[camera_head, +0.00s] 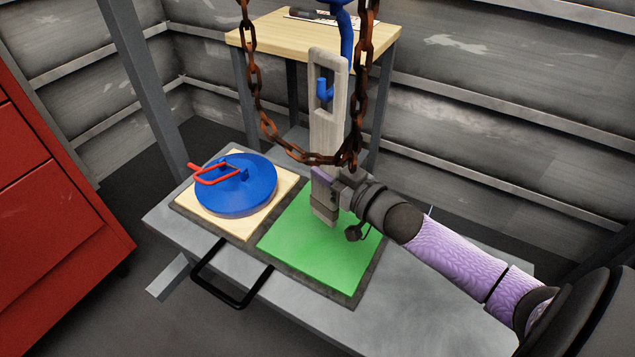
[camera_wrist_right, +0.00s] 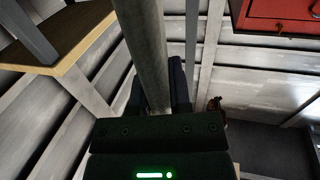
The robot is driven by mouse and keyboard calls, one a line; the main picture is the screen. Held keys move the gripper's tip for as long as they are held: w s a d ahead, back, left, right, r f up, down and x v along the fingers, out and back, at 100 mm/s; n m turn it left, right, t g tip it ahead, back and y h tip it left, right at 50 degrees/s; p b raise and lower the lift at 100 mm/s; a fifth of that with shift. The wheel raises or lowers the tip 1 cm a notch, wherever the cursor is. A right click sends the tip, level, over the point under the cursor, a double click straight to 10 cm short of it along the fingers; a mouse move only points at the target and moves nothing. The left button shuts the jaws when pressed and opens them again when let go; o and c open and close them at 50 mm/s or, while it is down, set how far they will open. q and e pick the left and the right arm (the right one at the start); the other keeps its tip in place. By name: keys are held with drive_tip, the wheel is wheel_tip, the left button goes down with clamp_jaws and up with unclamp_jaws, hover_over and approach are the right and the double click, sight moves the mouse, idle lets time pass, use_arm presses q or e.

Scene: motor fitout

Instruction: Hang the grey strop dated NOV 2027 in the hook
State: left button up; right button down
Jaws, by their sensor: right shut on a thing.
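The pale grey strop (camera_head: 328,132) stands upright above the green pad, with a long open eye at its top. My right gripper (camera_head: 326,196) is shut on its lower part, which shows between the fingers in the right wrist view (camera_wrist_right: 146,50). The blue hook (camera_head: 346,35) hangs from above; its shank passes behind the strop's top right edge. The hook's tip shows inside the eye's outline. I cannot tell whether the eye's top rests on the hook. No date is readable on the strop. My left gripper is out of view.
A blue disc with a red handle (camera_head: 238,190) lies on a wooden square beside the green pad (camera_head: 315,250). A wooden table (camera_head: 262,32) stands behind; a red cabinet (camera_head: 50,200) is at left.

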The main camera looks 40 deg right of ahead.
drive_tip(key=shift+w+d+f+b, duration=0.15)
drive_tip(key=shift+d+f+b, duration=0.15)
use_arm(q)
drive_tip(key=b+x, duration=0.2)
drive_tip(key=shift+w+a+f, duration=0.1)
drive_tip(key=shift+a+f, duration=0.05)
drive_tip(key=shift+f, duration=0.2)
use_arm(e)
drive_tip(key=f, duration=0.1)
drive_tip(key=d+f, duration=0.1)
drive_tip(key=f, duration=0.1)
drive_tip(key=shift+w+f, duration=0.1)
drive_tip(key=shift+w, duration=0.1)
drive_tip(key=c, duration=0.6)
unclamp_jaws()
drive_tip(key=shift+c, duration=0.2)
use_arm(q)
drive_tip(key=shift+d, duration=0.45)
use_arm(e)
drive_tip(key=shift+o, duration=0.8)
